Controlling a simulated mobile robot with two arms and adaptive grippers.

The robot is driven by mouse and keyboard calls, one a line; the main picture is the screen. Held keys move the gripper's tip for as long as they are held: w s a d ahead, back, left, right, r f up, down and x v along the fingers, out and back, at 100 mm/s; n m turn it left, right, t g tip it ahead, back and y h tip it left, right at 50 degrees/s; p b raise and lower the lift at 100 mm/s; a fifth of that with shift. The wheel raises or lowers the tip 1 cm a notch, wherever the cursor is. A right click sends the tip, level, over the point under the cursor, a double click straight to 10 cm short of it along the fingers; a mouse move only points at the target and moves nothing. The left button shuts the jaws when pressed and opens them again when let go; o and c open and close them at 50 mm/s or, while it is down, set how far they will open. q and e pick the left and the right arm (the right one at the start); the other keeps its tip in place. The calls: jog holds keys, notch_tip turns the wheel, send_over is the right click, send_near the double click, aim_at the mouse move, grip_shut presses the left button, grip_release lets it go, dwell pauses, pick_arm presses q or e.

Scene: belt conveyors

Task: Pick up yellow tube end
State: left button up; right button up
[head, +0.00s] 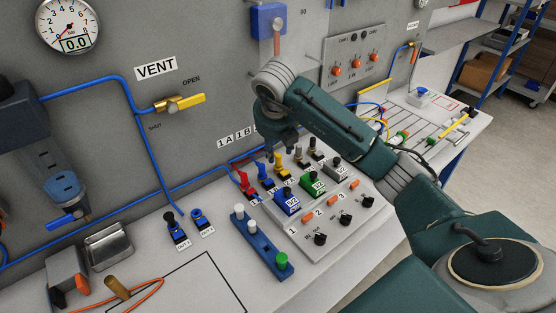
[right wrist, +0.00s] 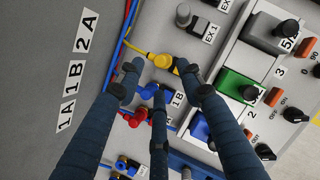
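The yellow tube end (right wrist: 162,60) shows in the right wrist view as a yellow elbow on a thin yellow tube running up and left. In the head view, a yellow fitting (head: 278,160) stands in the row behind the blue and green blocks. My right gripper (right wrist: 158,76) is open, its three dark fingers spread just below and around the yellow end. I cannot tell whether they touch it. In the head view the right gripper (head: 284,146) is over the fitting row, partly hidden by its own arm. My left gripper is not in view.
A blue elbow fitting (right wrist: 148,91) and a red one (right wrist: 133,118) are close by the fingers. The green block (right wrist: 238,88) and a grey fitting (right wrist: 184,15) are near too. The grey wall panel (head: 200,120) rises behind. The front left bench is partly clear.

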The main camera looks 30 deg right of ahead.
aim_at(278, 157)
jog(key=p+x, duration=0.2)
jog(key=x, duration=0.2)
jog(key=shift+d+f, duration=0.15)
jog(key=shift+f, duration=0.25)
jog(key=shift+w+d+f, duration=0.15)
jog(key=shift+w+f, duration=0.05)
jog(key=shift+f, duration=0.25)
jog(key=shift+c, duration=0.2)
